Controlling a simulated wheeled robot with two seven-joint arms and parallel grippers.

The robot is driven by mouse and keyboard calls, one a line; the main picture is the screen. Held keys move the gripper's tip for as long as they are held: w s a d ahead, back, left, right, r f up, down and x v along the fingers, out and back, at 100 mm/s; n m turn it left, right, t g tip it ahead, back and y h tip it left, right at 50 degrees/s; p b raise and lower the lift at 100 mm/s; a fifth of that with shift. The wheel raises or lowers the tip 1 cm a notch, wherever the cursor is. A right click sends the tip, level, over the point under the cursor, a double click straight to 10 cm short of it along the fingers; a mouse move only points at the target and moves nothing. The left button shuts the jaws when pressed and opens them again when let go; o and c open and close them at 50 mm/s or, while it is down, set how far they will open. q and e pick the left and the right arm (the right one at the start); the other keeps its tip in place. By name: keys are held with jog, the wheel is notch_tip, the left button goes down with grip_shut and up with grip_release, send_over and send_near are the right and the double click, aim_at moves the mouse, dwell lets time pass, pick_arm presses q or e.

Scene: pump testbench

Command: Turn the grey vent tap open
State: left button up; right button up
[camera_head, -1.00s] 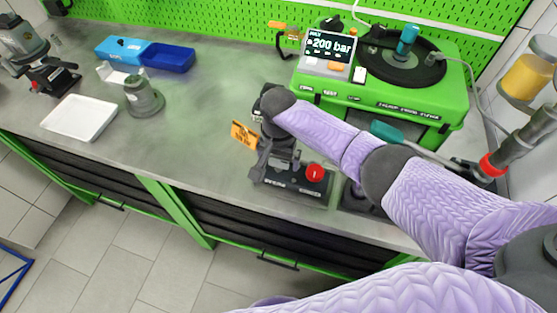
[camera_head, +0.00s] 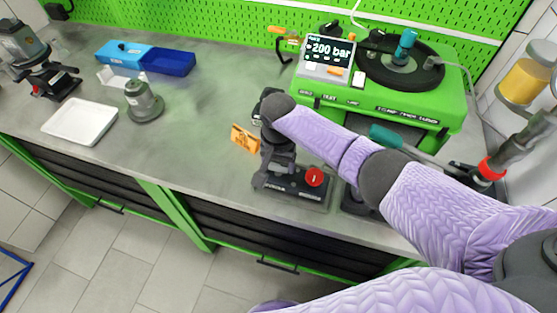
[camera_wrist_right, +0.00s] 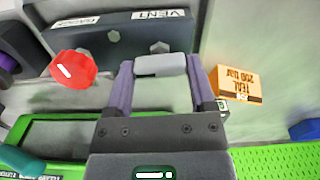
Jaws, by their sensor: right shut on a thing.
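The grey vent tap (camera_wrist_right: 160,65) shows in the right wrist view as a small grey handle beside a dark block (camera_wrist_right: 118,38) labelled VENT. My right gripper (camera_wrist_right: 160,70) is shut on it, with one purple finger on each side. In the head view my right gripper (camera_head: 276,150) points down at the left end of the dark block with the red knob (camera_head: 314,176). The red knob (camera_wrist_right: 73,69) also shows left of my fingers in the wrist view. My left gripper is not in view.
An orange card (camera_head: 245,138) stands just left of my gripper. The green testbench (camera_head: 385,100) reads 200 bar behind my right arm. A white tray (camera_head: 80,122), a grey fitting (camera_head: 144,102) and a blue box (camera_head: 170,58) are farther left. The bench between is clear.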

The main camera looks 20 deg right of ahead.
jog(key=n+p, duration=0.1)
jog(key=n, duration=0.2)
jog(key=shift+r, duration=0.1)
jog(key=n+p, duration=0.1)
jog(key=n, duration=0.3)
jog(key=shift+n+p, duration=0.3)
jog(key=shift+n, duration=0.1)
jog(key=n, duration=0.2)
jog(key=shift+n, duration=0.4)
jog(key=n, duration=0.5)
jog(key=shift+n+p, duration=0.3)
jog(key=shift+n, duration=0.5)
